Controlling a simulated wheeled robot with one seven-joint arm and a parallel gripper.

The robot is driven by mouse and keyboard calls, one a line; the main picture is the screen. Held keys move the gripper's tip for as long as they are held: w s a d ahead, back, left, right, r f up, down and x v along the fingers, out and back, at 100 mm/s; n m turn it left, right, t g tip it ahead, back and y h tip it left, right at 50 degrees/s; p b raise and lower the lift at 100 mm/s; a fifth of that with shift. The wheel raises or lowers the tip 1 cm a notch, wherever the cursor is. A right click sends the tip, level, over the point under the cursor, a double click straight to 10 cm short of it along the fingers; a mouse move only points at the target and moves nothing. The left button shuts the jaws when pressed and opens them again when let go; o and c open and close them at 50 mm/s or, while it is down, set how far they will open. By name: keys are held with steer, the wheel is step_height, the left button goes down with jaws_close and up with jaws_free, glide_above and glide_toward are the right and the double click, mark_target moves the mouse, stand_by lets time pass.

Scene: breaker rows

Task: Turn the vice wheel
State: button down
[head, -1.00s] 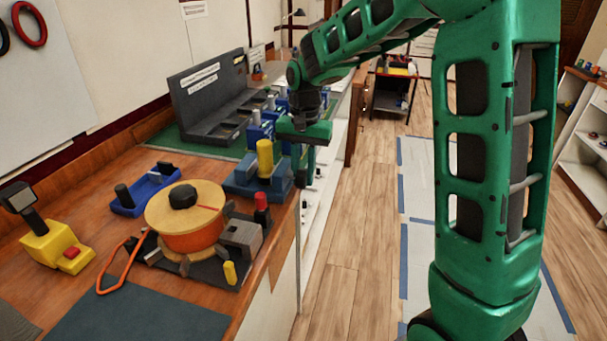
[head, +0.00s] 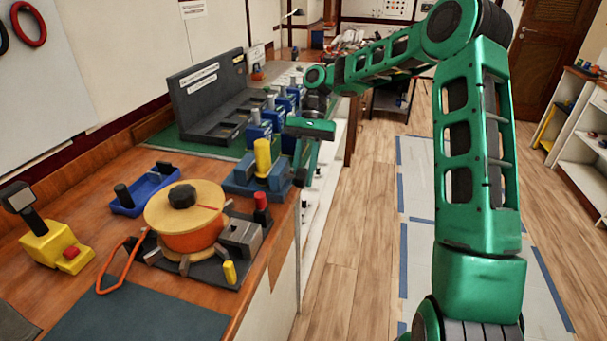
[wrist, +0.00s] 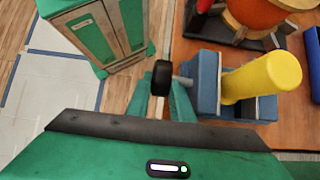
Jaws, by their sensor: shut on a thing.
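The vice is blue and holds a yellow cylinder (head: 263,157) upright between its jaws. It sits at the bench's right edge; its blue body (head: 246,180) also shows in the wrist view (wrist: 205,85). The vice wheel (wrist: 162,76) is a small black disc on a short grey spindle at the vice's outer side. In the head view I cannot make out the wheel behind my gripper. My gripper (head: 301,178) reaches down beside the vice over the bench edge. In the wrist view its green fingers (wrist: 160,90) are shut on the wheel, one on each side.
An orange and wooden reel (head: 190,228) stands nearer on the bench, with a red-topped post (head: 262,207) close to the vice. A row of blue breakers (head: 262,130) lies behind my gripper. The floor at right is open.

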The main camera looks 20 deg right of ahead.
steer(key=shift+d+f+g+y, duration=0.1)
steer(key=shift+f+g+y, duration=0.05)
steer(key=shift+g+y, duration=0.3)
steer(key=shift+f+g, duration=0.1)
steer(key=shift+g, duration=0.25)
steer(key=c, duration=1.8)
jaws_free()
steer(key=shift+c, duration=0.2)
steer(key=shift+w, duration=0.1)
steer(key=v, duration=1)
steer(key=shift+w+d, duration=0.25)
steer(key=shift+d, duration=0.05)
